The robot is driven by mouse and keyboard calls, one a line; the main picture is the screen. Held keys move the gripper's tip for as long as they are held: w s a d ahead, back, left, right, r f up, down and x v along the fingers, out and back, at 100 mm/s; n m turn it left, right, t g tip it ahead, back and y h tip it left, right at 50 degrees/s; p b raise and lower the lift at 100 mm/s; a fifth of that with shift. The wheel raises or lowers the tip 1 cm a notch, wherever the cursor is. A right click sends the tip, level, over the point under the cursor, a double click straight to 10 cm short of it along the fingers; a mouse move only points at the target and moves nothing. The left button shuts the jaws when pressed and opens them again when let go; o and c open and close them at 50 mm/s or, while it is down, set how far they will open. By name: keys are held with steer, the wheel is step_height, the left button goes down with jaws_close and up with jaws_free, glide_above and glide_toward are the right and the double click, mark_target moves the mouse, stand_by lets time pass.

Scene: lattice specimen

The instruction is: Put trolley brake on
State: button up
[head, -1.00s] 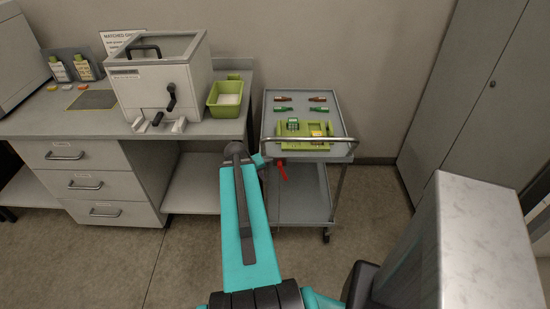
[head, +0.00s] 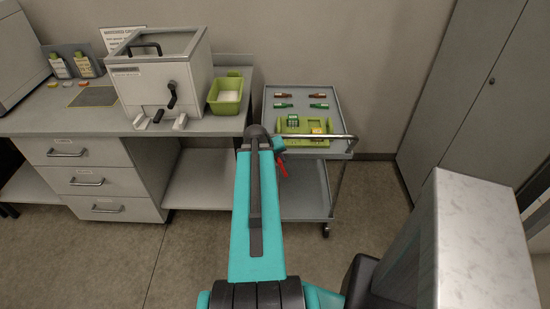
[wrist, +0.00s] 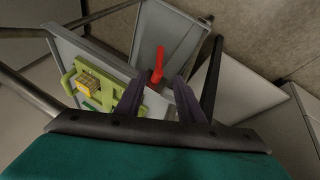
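The grey trolley (head: 346,150) stands right of the bench, with a top tray, a lower shelf and a push handle. A red lever (head: 282,167) shows at its near left side, partly hidden by my arm in the head view. The wrist view also shows the red lever (wrist: 158,62), standing up ahead of my fingers, with its lower end near the gap between them. My gripper (wrist: 159,82) is open and empty, its two dark fingers apart. In the head view my arm hides most of the gripper. I cannot tell whether a finger touches the lever.
A green fixture (head: 306,128) and several small red and green items lie on the trolley top. On the bench at left are a box-like enclosure (head: 150,82) and a green bin (head: 227,92). A grey cabinet (head: 460,80) stands at right. Open floor lies in front.

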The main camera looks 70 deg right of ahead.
mark_target(282, 169)
steer(key=shift+p+x, duration=1.8)
steer(key=shift+x, duration=4.85)
steer(key=shift+w, duration=0.1)
jaws_close()
